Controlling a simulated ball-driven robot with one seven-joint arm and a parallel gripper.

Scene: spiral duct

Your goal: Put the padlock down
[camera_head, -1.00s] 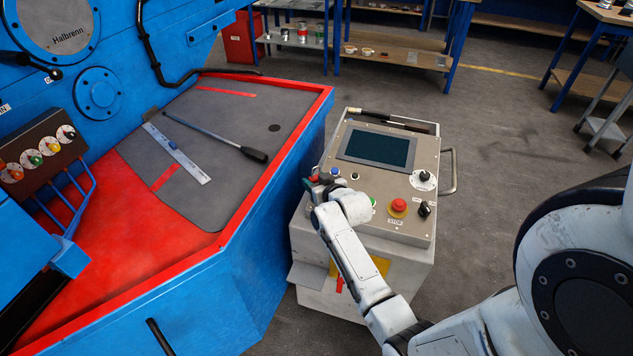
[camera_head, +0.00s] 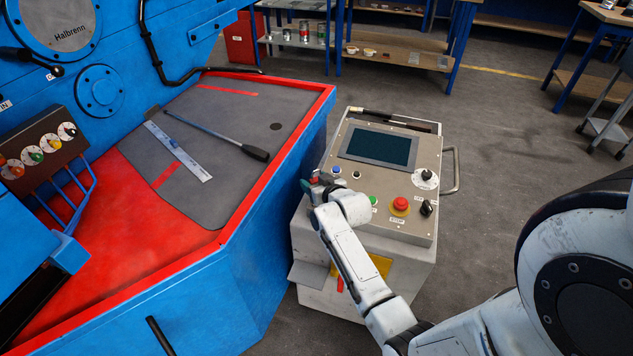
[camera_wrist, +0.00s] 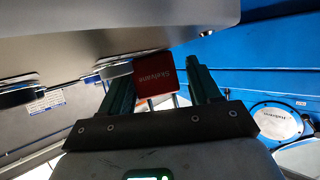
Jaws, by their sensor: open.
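The red padlock (camera_wrist: 153,87), lettered "Skelvane", shows in the wrist view between the two green fingers of my gripper (camera_wrist: 159,76). My gripper is open, with a visible gap between the padlock and the right finger. The padlock's shackle shows as two thin bars towards the gripper's base. In the head view, my gripper (camera_head: 312,184) is at the left edge of the console's sloping panel (camera_head: 377,223). A small red patch shows there, but my wrist hides most of it. I cannot tell what the padlock rests on.
The panel carries a screen (camera_head: 379,147), a red stop button (camera_head: 400,204) and several smaller controls. A handle (camera_head: 452,171) stands out on its right. A blue machine with a red-rimmed bed (camera_head: 95,265) is close on the left; a ruler (camera_head: 180,152) and a rod-like tool (camera_head: 256,153) lie on its mat.

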